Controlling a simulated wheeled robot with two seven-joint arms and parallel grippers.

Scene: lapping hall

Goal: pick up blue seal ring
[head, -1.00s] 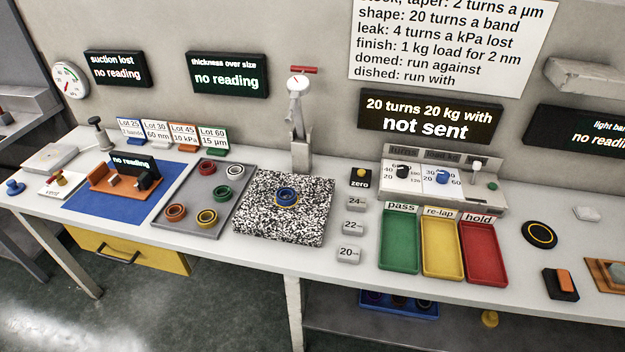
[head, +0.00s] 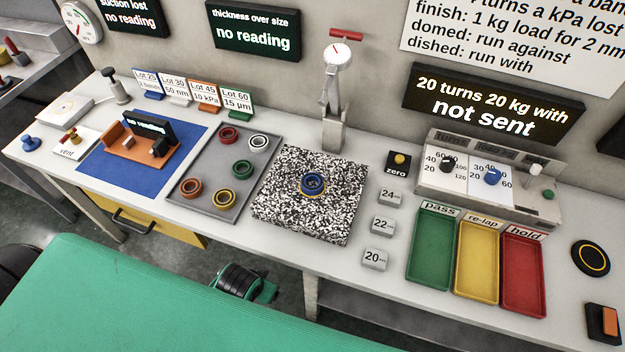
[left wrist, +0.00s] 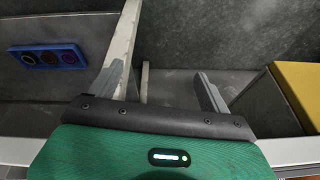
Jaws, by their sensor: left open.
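A blue seal ring (head: 313,184) lies on the black-and-white speckled plate (head: 276,218) in the head view, with an orange-yellow edge showing under or around it. I cannot tell whether that edge is a second ring. My left gripper (left wrist: 160,90) is open and empty in the left wrist view, its two grey fingers apart above the floor and the bench's underside. In the head view my green left arm fills the lower left, in front of the bench and below the ring, and the fingertips cannot be made out there. My right gripper is out of view.
A grey tray (head: 212,163) with several coloured rings sits left of the plate. A gauge stand (head: 333,130) rises behind it. A blue tray (left wrist: 74,47) with rings lies under the bench.

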